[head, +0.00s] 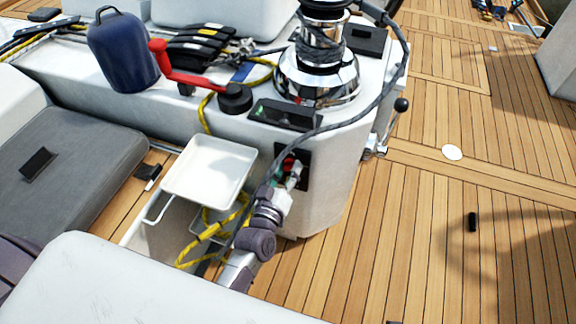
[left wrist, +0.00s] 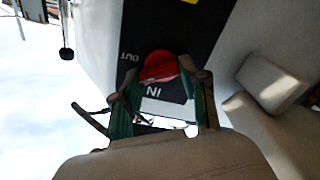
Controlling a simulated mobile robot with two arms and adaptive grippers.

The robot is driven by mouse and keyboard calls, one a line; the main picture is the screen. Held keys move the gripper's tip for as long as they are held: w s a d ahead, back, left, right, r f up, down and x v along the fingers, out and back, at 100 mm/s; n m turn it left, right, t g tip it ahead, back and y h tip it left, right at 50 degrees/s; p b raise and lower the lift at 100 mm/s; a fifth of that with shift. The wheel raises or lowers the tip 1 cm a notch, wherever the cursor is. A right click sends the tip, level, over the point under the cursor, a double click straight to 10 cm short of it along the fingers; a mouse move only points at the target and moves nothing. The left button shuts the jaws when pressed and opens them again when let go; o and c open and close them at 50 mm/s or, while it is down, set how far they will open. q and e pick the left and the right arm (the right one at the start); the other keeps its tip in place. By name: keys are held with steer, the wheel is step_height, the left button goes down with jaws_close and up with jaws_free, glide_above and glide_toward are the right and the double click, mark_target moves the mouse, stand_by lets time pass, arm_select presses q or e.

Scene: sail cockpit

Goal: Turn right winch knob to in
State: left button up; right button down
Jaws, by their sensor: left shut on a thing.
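The red winch knob (head: 288,163) sits on a black panel (head: 281,149) on the white console's front face. In the left wrist view the red knob (left wrist: 158,66) shows near the middle of the black panel (left wrist: 150,25). White OUT lettering is left of it and IN lettering below it. My left gripper (head: 292,174) reaches up to the panel in the head view. In the left wrist view its fingers (left wrist: 160,88) are on both sides of the knob, shut on it. The fingers partly hide the knob, and its exact pointing direction is unclear. My right gripper is not seen.
A chrome winch (head: 318,78) with grey rope stands on the console above the panel. A white tray (head: 210,170) and yellow rope (head: 205,235) are beside my left arm. Teak deck (head: 430,240) is mostly clear.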

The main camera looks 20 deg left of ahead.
arm_select(q)
steer(key=n, duration=0.2)
steer(key=shift+a+r+n+p, duration=0.1)
steer(key=shift+n+p, duration=0.3)
steer(key=shift+n, duration=1.8)
steer(key=n, duration=0.2)
steer(key=shift+a+n, duration=0.1)
steer(key=shift+n, duration=0.2)
steer(key=shift+f+n, duration=0.2)
steer(key=shift+n, duration=1)
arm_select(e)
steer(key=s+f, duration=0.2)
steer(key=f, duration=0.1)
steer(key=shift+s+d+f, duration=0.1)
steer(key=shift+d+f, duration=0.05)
